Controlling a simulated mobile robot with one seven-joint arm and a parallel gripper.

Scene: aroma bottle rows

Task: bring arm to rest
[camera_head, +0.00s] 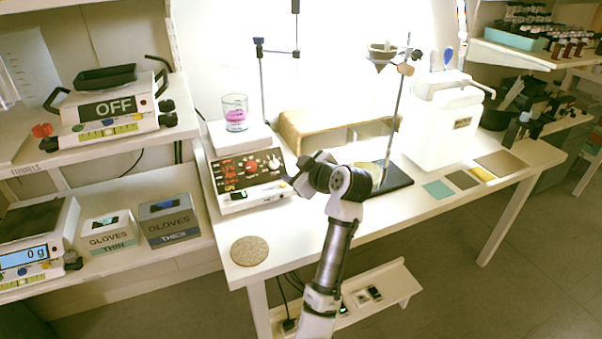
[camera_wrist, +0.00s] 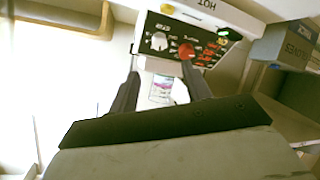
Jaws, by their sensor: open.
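My gripper (camera_head: 298,182) is at the upper end of my raised arm, in front of the hot plate's control panel, pointing left in the head view. In the wrist view its two dark fingers (camera_wrist: 160,85) are spread apart. A small pale object with pink marks shows between them in that view; I cannot tell what it is, and it does not look gripped. The hot plate (camera_head: 247,184) has a dark panel with knobs and red markings; it also shows beyond the fingers in the wrist view (camera_wrist: 185,42).
A beaker with pink liquid (camera_head: 235,112) stands on the hot plate. A cork mat (camera_head: 250,251) lies at the table's front left. A stand with a dark base (camera_head: 393,182) is right of my gripper, with a white container (camera_head: 440,125) behind. Glove boxes (camera_head: 170,220) sit on the left shelf.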

